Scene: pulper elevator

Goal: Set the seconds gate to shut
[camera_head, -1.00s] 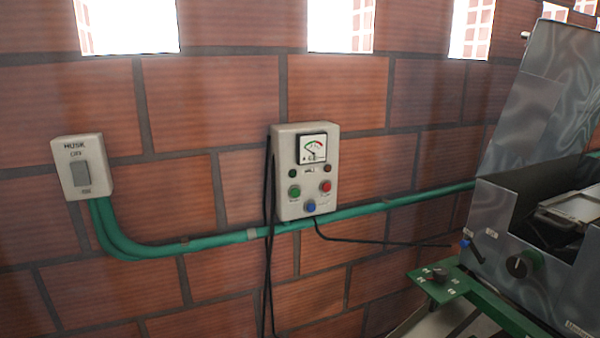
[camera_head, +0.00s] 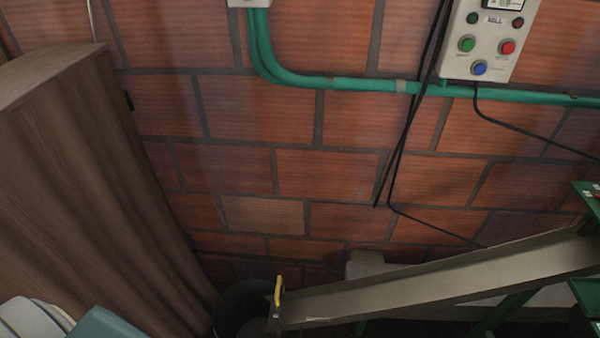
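No label in view names the seconds gate. A yellow handle (camera_head: 278,291) stands upright at the low left end of a long grey metal chute (camera_head: 430,284). I cannot tell whether this handle belongs to the seconds gate, or whether anything there is open or shut. The chute slopes down from the right toward a dark round bin (camera_head: 240,306) at the bottom middle, partly hidden by the chute end. Neither of my grippers is in view.
A tall brown wooden cabinet or panel (camera_head: 85,165) fills the left side. On the brick wall hang a control box (camera_head: 489,40) with green, red and blue buttons, a green conduit (camera_head: 350,84) and black cables (camera_head: 397,165). Green framework (camera_head: 588,198) shows at the right edge.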

